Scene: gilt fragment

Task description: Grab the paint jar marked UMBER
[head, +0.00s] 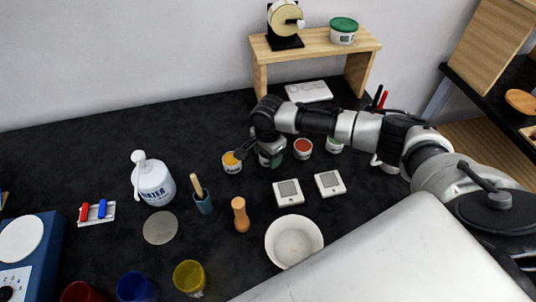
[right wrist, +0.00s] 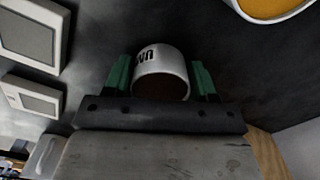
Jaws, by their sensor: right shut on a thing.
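My right gripper (head: 261,154) has its fingers on both sides of a small white paint jar (head: 266,161), among a row of jars on the black table. In the right wrist view, the green fingers (right wrist: 161,80) are shut on this jar (right wrist: 161,60). Its inside looks dark brown, and part of a black label shows upside down; the full word is not readable. An orange paint jar (head: 232,166) stands just left of the gripper. A red jar (head: 303,151) and a green one (head: 334,146) stand to the right. My left gripper is not in view.
Two small grey-screened devices (head: 288,192) and a white bowl (head: 294,242) lie nearer. A wooden pepper-mill shape (head: 240,215) and a blue mortar-like cup (head: 203,203) stand left of them. A wooden shelf (head: 316,46) stands behind. The table's back left is clear.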

